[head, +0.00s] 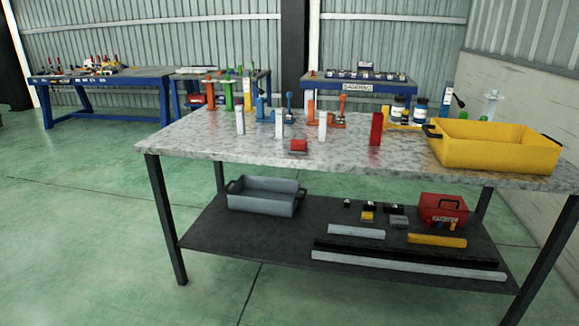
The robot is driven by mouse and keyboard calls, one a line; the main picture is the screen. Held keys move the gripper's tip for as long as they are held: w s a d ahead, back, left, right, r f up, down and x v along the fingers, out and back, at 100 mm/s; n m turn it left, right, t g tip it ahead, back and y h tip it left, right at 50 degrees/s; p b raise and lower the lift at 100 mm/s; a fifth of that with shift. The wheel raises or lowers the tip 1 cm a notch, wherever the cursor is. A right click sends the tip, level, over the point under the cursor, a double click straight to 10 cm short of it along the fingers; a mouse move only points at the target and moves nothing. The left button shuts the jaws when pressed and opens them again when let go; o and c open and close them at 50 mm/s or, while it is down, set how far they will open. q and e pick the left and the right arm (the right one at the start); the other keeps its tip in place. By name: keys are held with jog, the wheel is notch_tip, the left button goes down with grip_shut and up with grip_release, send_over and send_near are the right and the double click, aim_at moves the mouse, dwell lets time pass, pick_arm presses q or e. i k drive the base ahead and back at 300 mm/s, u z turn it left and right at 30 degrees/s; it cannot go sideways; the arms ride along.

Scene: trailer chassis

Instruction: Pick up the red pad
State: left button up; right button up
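Two red things stand on the speckled grey tabletop (200,145), and I cannot tell for sure which is the red pad. One is a small, low red block (299,145) on a grey base near the front edge, left of the table's middle. The other is a taller upright red block (376,128) further right, left of the yellow bin. Both are in plain sight and nothing touches them. Neither of my grippers is in the head view.
A yellow bin (495,155) fills the right end of the table. White blocks (240,121) and several coloured clamps (289,107) stand behind the low red block. The lower shelf (225,235) holds a grey bin (262,198), a red toolbox (443,209) and bars. Green floor in front is clear.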

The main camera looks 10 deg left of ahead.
aim_at(298, 147)
jog(key=u, duration=1.3)
jog(key=i, duration=1.4)
jog(key=z, duration=0.1)
